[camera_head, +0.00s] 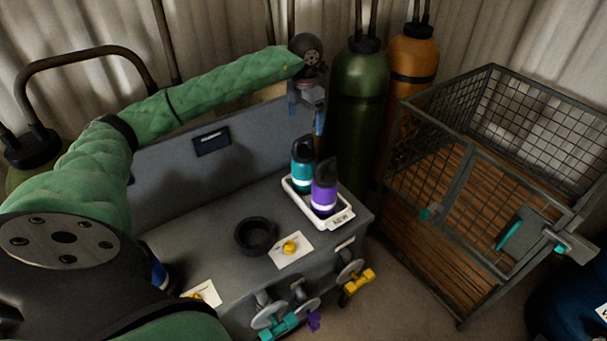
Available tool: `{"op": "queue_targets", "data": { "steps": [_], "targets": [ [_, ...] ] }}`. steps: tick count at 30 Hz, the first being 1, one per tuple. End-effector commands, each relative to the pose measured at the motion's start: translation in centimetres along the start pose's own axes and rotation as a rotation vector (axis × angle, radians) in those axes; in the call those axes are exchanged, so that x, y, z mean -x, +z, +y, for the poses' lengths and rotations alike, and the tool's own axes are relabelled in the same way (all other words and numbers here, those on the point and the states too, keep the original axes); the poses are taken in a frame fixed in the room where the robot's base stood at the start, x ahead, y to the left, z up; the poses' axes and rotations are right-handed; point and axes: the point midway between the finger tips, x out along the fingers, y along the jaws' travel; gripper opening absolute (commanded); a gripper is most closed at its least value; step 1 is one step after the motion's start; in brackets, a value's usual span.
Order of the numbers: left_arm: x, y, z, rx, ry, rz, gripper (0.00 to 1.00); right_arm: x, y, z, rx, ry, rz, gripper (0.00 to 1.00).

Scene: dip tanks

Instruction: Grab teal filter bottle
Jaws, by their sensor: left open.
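The teal filter bottle (302,168) with a black cap stands upright in a white tray (343,219) at the right end of the grey bench. A purple bottle (324,190) stands in the same tray, just in front and to the right, hiding part of the teal one. My left arm reaches in from the left in a green sleeve. My left gripper (318,122) points down above and slightly behind the teal bottle; it is open, with nothing between its fingers that I can see. My right gripper does not show.
A black ring-shaped dish (256,235) and a card with a yellow knob (290,248) sit on the bench (205,245). Green (357,110) and orange (413,62) cylinders stand behind. A wire cage (490,180) stands at right. Valves with coloured handles stick out in front.

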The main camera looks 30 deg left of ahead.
Motion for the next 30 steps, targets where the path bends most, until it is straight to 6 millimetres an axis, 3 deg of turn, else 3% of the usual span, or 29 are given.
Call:
{"op": "queue_targets", "data": {
  "steps": [1, 3, 10, 23, 30],
  "targets": [
    [-1.3, 0.0, 0.0, 0.000, 0.000, 0.000, 0.98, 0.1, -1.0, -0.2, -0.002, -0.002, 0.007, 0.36],
    [-2.1, 0.0, 0.0, 0.000, 0.000, 0.000, 0.98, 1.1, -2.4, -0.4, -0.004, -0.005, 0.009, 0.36],
    [-3.1, 0.0, 0.0, 0.000, 0.000, 0.000, 0.98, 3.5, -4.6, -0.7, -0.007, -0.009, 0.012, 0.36],
    [-5.7, 0.0, 0.1, 0.000, 0.000, 0.000, 0.98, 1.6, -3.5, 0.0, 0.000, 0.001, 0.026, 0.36],
    [-7.0, -0.1, 0.4, 0.001, -0.001, 0.001, 0.98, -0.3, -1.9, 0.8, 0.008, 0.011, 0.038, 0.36]
  ]
}}
